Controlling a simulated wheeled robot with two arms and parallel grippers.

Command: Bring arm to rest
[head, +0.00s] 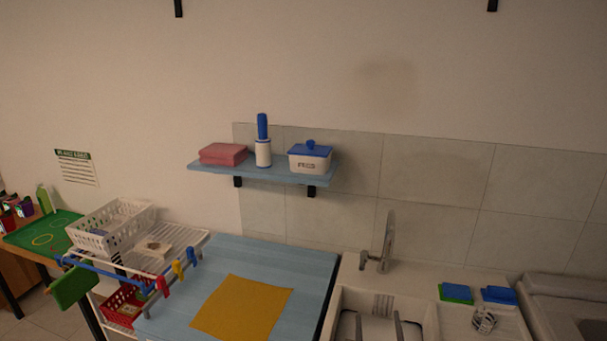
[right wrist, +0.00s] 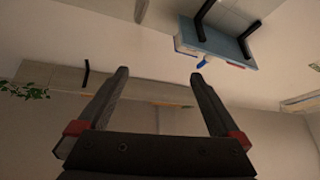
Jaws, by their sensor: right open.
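My right gripper (head: 378,318) shows at the bottom edge of the head view, in front of the white sink (head: 430,305). In the right wrist view, its two dark fingers (right wrist: 160,75) are spread wide with nothing between them. It is open and empty, apart from any object. My left gripper is not in view.
A blue wall shelf (head: 263,173) holds folded pink cloths (head: 223,153), a blue-and-white dispenser (head: 263,145) and a lidded white box (head: 310,158). A faucet (head: 380,245) rises behind the sink. An orange cloth (head: 240,308) lies on the blue counter (head: 270,258), beside a white rack (head: 190,240).

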